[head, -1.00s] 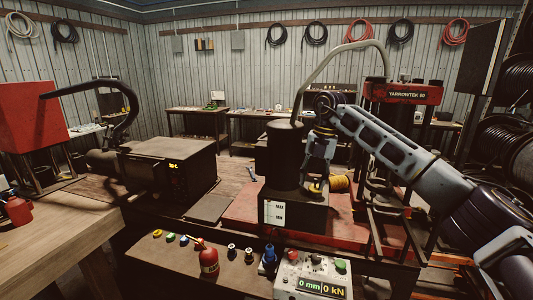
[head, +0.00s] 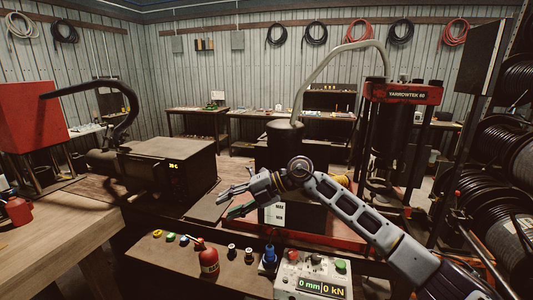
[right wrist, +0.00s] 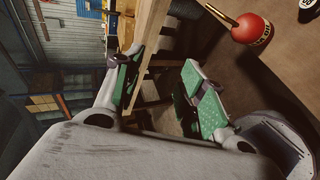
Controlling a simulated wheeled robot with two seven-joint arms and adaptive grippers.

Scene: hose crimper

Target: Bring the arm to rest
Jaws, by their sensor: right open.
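My right arm comes in from the lower right in the head view and bends at a joint in front of the dark cylinder (head: 285,140). My right gripper (head: 228,202) points left above the bench, with its fingers spread. In the right wrist view the two green-padded fingers (right wrist: 165,88) stand apart with nothing between them. My left gripper is not in view.
A crimper with a red top (head: 402,94) stands at the back right. The near bench holds a small red bottle (head: 208,262), a blue fitting (head: 269,257) and a control box (head: 313,277) reading 0 mm and 0 kN. A dark box (head: 168,170) stands left.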

